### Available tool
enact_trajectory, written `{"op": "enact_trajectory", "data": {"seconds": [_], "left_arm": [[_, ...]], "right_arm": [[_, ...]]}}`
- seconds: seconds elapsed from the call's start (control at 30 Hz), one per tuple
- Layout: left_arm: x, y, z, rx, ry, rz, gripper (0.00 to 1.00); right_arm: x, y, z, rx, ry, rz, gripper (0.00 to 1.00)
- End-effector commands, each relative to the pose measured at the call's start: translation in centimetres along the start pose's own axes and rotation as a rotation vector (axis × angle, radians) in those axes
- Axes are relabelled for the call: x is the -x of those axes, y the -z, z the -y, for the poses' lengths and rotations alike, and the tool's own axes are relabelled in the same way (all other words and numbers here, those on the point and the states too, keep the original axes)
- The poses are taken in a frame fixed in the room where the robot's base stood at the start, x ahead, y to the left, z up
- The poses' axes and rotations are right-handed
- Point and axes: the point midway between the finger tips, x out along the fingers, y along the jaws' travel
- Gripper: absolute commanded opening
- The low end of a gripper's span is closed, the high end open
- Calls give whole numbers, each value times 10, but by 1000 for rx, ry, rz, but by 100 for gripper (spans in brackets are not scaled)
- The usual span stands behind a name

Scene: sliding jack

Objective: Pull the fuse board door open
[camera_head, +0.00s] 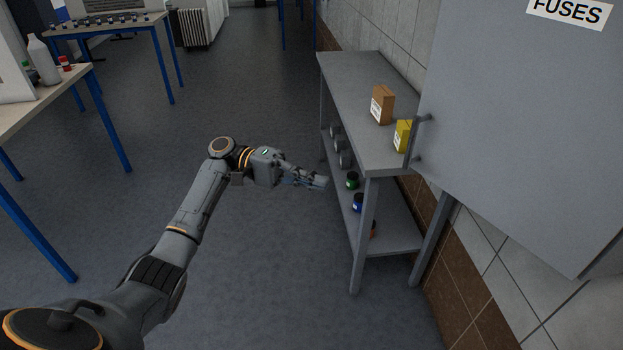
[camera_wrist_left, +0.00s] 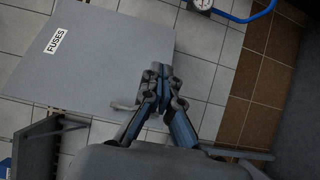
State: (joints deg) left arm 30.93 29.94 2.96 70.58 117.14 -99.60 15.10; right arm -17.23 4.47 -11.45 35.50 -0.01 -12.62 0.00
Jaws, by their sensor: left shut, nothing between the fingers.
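The fuse board door (camera_head: 520,130) is a large grey panel with a white FUSES label (camera_head: 570,11), at the right of the head view. Its bar handle (camera_head: 413,142) is near the panel's lower left edge. My left gripper (camera_head: 322,182) is shut and empty, left of the handle and apart from it. In the left wrist view the door (camera_wrist_left: 110,60) fills the upper left, and the handle (camera_wrist_left: 124,106) lies just left of my left gripper (camera_wrist_left: 161,72). I cannot tell whether the door is ajar. My right gripper is not in view.
A grey shelf unit (camera_head: 352,92) stands below and left of the door, with a brown box (camera_head: 382,104) and a yellow box (camera_head: 402,136) on top. Jars stand on its lower shelf. The floor (camera_head: 260,250) is clear.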

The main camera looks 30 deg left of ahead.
Motion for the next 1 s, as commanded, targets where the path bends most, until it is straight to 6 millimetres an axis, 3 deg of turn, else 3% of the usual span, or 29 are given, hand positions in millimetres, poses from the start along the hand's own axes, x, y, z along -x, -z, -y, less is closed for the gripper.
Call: {"op": "enact_trajectory", "data": {"seconds": [0.03,0.3,0.6,1.0], "left_arm": [[-13,-1,-5,2,-2,5,0],[-70,-2,-4,2,-1,2,0],[-74,-34,-1,2,0,-2,0],[-75,-39,1,1,0,-2,0]], "right_arm": [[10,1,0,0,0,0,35],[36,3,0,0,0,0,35],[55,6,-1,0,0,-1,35],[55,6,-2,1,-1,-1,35]]}}
